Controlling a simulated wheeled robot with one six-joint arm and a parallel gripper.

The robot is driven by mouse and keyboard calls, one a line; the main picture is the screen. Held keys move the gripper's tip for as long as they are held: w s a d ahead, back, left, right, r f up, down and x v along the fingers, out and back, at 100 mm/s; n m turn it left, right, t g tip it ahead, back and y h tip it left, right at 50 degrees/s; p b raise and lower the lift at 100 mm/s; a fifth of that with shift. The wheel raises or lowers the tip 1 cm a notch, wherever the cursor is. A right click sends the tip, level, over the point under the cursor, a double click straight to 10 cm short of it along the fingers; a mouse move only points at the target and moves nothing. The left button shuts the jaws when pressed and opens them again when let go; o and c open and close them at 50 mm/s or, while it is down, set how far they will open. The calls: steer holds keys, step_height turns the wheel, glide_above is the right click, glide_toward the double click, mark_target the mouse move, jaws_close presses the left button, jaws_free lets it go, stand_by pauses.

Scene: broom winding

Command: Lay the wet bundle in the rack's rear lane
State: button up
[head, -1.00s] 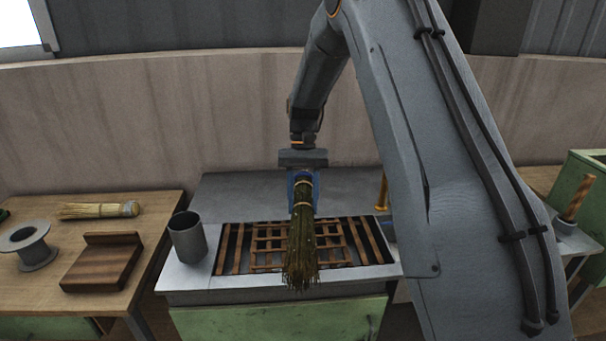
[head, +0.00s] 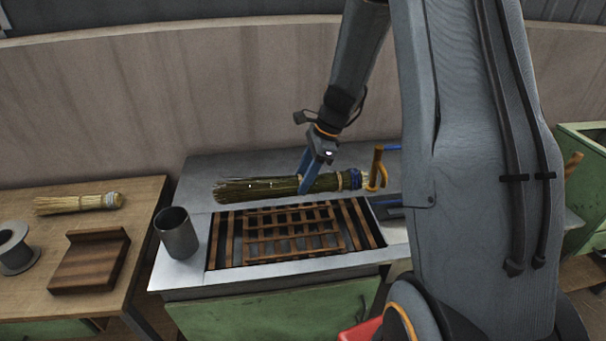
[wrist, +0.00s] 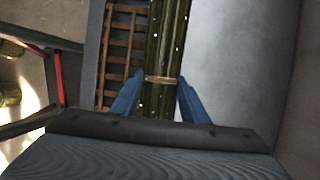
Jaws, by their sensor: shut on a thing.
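The wet bundle (head: 270,188) is a dark, olive-green broom bundle with pale bindings and droplets on it. My gripper (head: 308,186) is shut on it around its middle. The bundle lies level, left to right, above the rear edge of the slatted wooden rack (head: 262,250); whether it touches anything beneath cannot be told. In the wrist view the bundle (wrist: 168,50) runs between my blue fingers (wrist: 160,100), with the rack slats (wrist: 122,50) to its left. The bundle hides part of the rack's rear edge.
A grey metal cup (head: 177,235) stands left of the rack. An orange-brown upright hook (head: 377,168) is at the bundle's right end. The left table holds a dry pale bundle (head: 78,203), a wooden block (head: 90,262) and a grey spool (head: 14,250). Bare metal counter lies behind.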

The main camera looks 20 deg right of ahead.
steer(key=shift+f+b, duration=3.15)
steer(key=shift+f, duration=0.35)
steer(key=shift+f+b, duration=0.65)
steer(key=shift+f, duration=0.65)
steer(key=o, duration=1.1)
steer(key=shift+o, duration=0.2)
steer(key=b+v, duration=0.1)
steer(key=v, duration=0.6)
steer(key=shift+d+r, duration=0.1)
steer(key=shift+r, duration=0.3)
steer(key=shift+s, duration=0.1)
